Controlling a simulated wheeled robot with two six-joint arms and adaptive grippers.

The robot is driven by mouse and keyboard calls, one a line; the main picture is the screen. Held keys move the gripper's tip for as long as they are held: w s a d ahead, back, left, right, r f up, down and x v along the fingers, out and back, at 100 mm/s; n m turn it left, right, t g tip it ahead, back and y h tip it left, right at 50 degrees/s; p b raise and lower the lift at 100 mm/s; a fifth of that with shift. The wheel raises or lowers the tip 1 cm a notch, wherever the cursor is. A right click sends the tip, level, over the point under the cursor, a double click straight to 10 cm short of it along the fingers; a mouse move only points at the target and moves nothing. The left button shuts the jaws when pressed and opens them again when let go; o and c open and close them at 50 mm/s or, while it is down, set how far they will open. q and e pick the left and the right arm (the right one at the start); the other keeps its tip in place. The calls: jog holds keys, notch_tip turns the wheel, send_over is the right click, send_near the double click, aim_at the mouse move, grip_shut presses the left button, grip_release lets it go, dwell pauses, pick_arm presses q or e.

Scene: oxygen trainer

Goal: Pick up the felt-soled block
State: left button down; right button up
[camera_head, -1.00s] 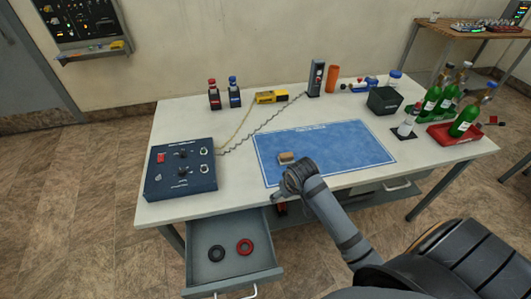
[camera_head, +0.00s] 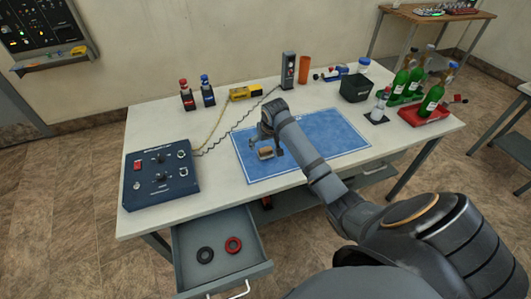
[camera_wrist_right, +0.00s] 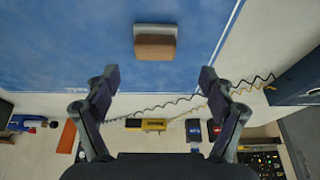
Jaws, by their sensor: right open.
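The felt-soled block (camera_head: 266,153) is a small tan block lying on the blue mat (camera_head: 330,132), near the mat's left side. In the right wrist view the block (camera_wrist_right: 155,46) shows a brown body with a pale grey layer along one side. My right gripper (camera_head: 265,146) is over the mat at the block. In the wrist view my right gripper (camera_wrist_right: 157,75) is open and empty, its two fingers wide apart, with the block beyond the fingertips and centred between them. My left gripper is not in view.
A dark blue control box (camera_head: 161,173) stands left of the mat. Bottles, a red tray (camera_head: 425,117) and a black bin (camera_head: 355,88) are at the right. A drawer (camera_head: 222,251) with two rings stands open at the front. A coiled cord crosses behind the mat.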

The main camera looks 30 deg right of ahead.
aim_at(266, 149)
jog(key=shift+w+f, duration=0.25)
jog(key=shift+f, duration=0.25)
jog(key=x, duration=0.4)
jog(key=shift+s+d+f+p, duration=0.25)
jog(key=shift+s+d+p, duration=0.1)
jog(key=shift+w+f, duration=0.2)
jog(key=shift+f, duration=0.2)
jog(key=shift+c, duration=0.4)
jog(key=c, duration=1.2)
jog(key=shift+o, duration=0.2)
jog(key=shift+r, duration=0.15)
